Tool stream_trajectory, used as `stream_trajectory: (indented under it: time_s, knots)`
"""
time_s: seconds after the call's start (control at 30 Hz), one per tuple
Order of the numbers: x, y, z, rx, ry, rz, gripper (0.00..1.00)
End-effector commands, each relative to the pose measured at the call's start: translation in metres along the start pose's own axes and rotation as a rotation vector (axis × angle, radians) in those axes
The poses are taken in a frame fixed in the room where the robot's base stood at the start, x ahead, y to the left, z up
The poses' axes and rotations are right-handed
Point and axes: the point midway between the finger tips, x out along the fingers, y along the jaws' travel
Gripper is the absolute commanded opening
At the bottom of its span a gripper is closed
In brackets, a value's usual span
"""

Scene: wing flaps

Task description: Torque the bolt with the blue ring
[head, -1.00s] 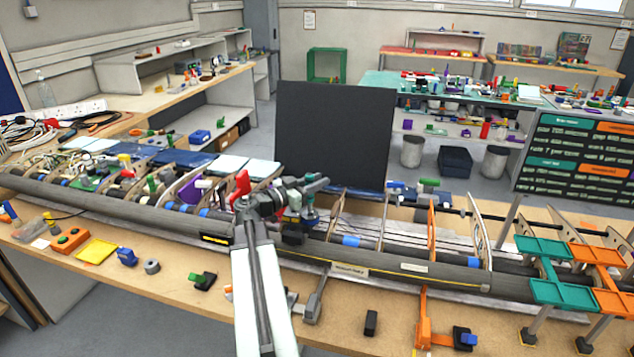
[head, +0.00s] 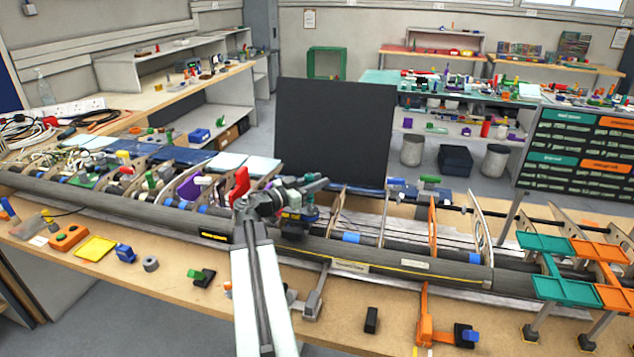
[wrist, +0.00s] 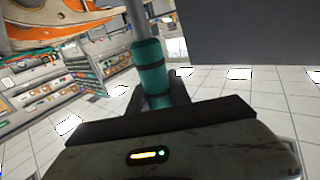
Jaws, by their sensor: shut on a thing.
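My gripper (head: 303,210) is over the middle of the long wing frame, left of the black panel's centre. In the wrist view my gripper (wrist: 155,98) is shut on a teal cylindrical handle (wrist: 151,68) with dark bands. A grey metal shaft runs up from the handle and out of the top of the picture. The shaft's far end is not in view there. I cannot make out a bolt with a blue ring; the arm hides part of the wing there.
A large black panel (head: 335,135) stands behind the wing. A dark grey tube (head: 395,263) runs along its front. Orange and teal brackets (head: 560,270) stand at right. A black block (head: 371,320) and other small parts lie on the front bench. Wooden bench stretches between them are clear.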

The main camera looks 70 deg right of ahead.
Motion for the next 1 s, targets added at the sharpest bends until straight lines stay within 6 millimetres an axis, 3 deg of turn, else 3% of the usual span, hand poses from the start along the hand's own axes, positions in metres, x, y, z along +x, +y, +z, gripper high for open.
stream_trajectory:
  time_s: [0.57,1.0]
  knots:
    - [0.0,0.0,0.019,0.0,0.0,0.0,0.0]
    - [0.0,0.001,0.02,0.001,-0.002,0.001,0.0]
